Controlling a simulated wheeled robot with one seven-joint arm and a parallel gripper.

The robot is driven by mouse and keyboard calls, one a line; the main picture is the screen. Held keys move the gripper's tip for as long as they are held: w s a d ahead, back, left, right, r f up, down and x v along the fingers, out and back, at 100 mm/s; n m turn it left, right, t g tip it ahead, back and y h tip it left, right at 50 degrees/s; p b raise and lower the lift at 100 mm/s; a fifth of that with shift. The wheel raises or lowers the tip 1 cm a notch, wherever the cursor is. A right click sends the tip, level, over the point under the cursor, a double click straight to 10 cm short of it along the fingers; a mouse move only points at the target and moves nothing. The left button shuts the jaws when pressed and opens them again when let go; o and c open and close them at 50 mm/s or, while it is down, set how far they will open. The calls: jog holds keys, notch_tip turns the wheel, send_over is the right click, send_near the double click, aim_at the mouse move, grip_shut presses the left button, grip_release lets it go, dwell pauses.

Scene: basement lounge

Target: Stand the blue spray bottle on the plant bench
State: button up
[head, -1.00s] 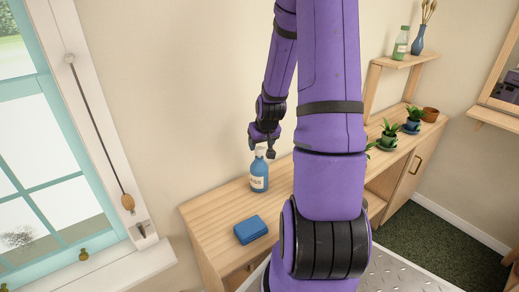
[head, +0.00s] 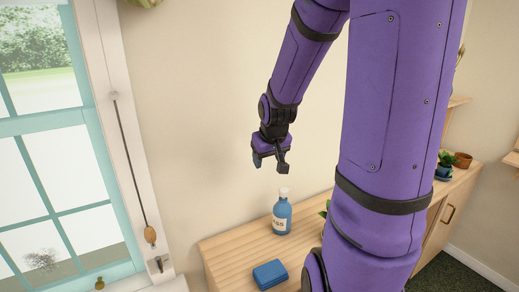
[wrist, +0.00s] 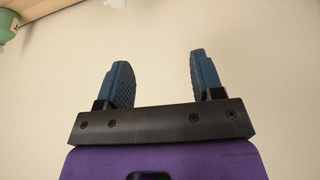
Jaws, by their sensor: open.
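The blue spray bottle (head: 282,217) stands upright on the wooden bench (head: 238,254). It has a white top and a pale label. My gripper (head: 270,165) is above the bottle and slightly left of it in the head view, apart from it, with its fingers spread. The bottle is not in the wrist view.
A folded blue cloth (head: 270,274) lies on the bench in front of the bottle. Potted plants (head: 445,164) and a terracotta pot (head: 463,160) stand farther right, partly behind my arm. A window (head: 60,150) is at left. Bare bench top lies left of the bottle.

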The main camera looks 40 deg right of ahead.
jog(key=s+a+r+n+y, duration=0.1)
jog(key=s+a+r+n, duration=0.1)
jog(key=s+a+r, duration=0.5)
jog(key=s+a+r+n+t+y, duration=0.1)
jog(key=s+a+r, duration=0.6)
jog(key=a, duration=0.4)
jog(key=shift+s+a+r+n, duration=0.3)
jog(key=shift+s+n, duration=0.1)
jog(key=shift+s, duration=0.35)
